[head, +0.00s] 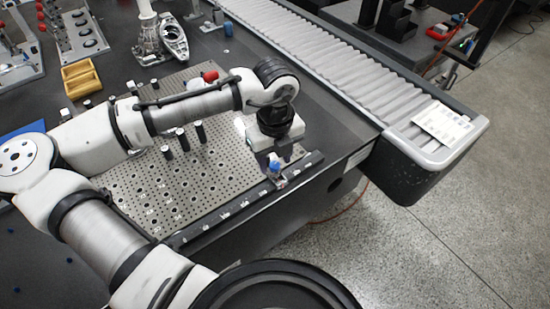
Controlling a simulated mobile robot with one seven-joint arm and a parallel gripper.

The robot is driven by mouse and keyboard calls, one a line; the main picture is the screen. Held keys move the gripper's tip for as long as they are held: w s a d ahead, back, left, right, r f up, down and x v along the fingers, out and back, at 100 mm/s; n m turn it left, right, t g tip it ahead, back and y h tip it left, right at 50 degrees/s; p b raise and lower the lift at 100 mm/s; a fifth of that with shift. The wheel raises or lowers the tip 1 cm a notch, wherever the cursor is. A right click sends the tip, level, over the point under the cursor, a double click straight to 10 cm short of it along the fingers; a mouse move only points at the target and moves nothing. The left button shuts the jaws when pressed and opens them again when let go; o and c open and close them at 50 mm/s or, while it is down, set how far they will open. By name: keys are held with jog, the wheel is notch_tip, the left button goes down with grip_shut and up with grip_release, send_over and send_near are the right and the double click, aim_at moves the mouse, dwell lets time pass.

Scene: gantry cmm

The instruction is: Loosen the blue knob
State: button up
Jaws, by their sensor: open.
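A small blue knob (274,168) sits at the front right edge of the perforated metal plate, by the dark rail. My gripper (277,160) points down right over the knob, with its fingers around or just above it. The fingers are open. From this view I cannot tell whether they touch the knob. The gripper body hides part of the plate corner behind it.
The perforated plate (150,190) carries several short black-topped posts and a red ball knob (210,76). A ribbed bellows cover (340,70) runs along the right, with a white label sheet (442,122) at its end. A yellow wooden tray (80,78) stands at the left.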

jog(key=shift+f, duration=0.3)
grip_shut()
jog(key=shift+r, duration=0.1)
jog(key=n+p, duration=0.2)
jog(key=n, duration=0.1)
jog(key=shift+d+n, duration=0.1)
jog(key=shift+n, duration=0.3)
jog(key=n+p, duration=0.2)
jog(key=n, duration=0.3)
jog(key=shift+n, duration=0.4)
